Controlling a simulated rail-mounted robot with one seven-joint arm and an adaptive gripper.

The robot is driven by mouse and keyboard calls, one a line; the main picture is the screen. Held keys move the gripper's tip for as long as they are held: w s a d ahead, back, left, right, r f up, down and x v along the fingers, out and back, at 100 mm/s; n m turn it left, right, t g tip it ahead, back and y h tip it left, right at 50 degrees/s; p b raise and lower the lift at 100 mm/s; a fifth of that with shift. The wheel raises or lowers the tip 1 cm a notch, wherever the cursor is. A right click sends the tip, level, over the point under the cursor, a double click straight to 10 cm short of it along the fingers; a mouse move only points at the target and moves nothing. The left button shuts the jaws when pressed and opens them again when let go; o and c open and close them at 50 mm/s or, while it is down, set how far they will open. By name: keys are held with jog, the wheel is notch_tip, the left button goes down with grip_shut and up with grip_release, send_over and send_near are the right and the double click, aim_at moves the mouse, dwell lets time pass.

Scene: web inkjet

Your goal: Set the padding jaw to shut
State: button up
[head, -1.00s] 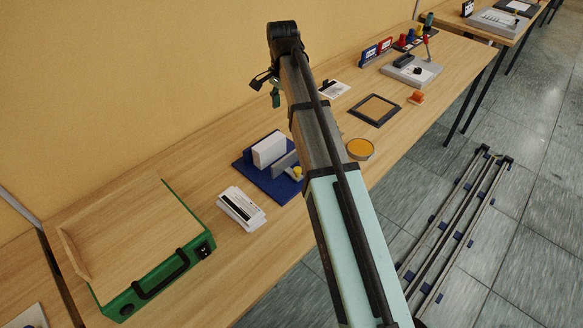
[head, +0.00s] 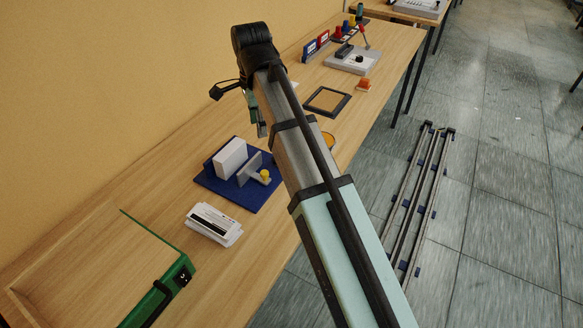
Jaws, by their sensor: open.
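The padding jaw stands on a blue base (head: 213,183) on the wooden bench. It has an upright grey plate (head: 249,169) with a yellow knob (head: 265,174) on its right side. A white block, likely a paper pad (head: 230,157), stands left of the plate, with a narrow gap seeming to lie between them. My gripper (head: 258,115) is small and partly hidden behind my arm, beyond and above the blue base in the picture. Its dark green fingers hang down, apart from the jaw, and nothing shows in them.
A stack of printed cards (head: 214,224) lies in front of the blue base. A dark framed pad (head: 327,101), an orange item (head: 363,85) and a grey device (head: 352,61) stand farther along. A wall borders the bench's left side.

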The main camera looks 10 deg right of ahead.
aim_at(265, 172)
jog(key=shift+m, duration=0.7)
jog(key=f+p, duration=0.1)
jog(key=f, duration=0.4)
jog(key=f+p, duration=0.1)
jog(key=f, duration=0.5)
jog(key=f+p, duration=0.1)
jog(key=f, duration=0.5)
jog(key=shift+s+d+f, duration=0.1)
jog(key=shift+d+f, duration=0.15)
grip_shut()
